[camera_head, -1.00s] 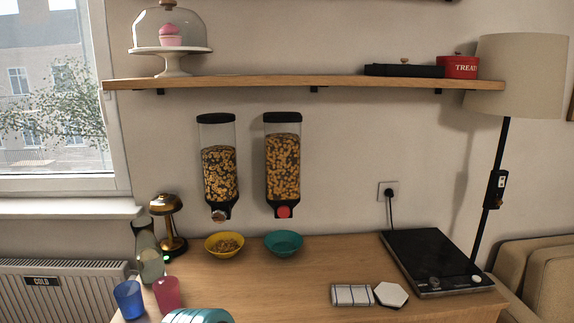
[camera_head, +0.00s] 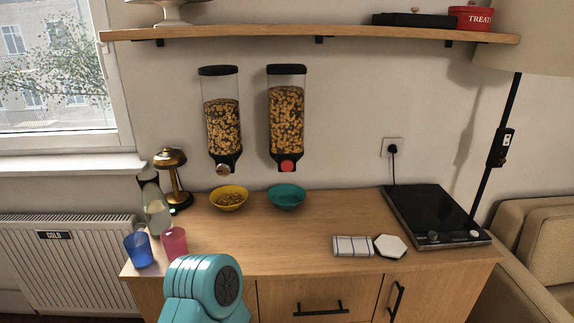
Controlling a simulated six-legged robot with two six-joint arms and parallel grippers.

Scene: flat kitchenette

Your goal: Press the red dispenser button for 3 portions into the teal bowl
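The red dispenser button (camera_head: 288,166) is at the bottom of the right-hand wall dispenser (camera_head: 287,118), which is filled with cereal. The teal bowl (camera_head: 286,203) stands on the counter below that button and looks empty inside. The left-hand dispenser (camera_head: 222,120) has a metallic-looking knob (camera_head: 223,170), and a yellow bowl (camera_head: 229,204) with cereal stands under it. A teal link of one of my arms shows at the bottom, in front of the counter. Neither gripper is in view.
A brass lamp (camera_head: 172,178), a glass vase (camera_head: 154,212), a blue cup (camera_head: 138,249) and a pink cup (camera_head: 174,243) stand at the counter's left. The counter's middle (camera_head: 290,238) is clear.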

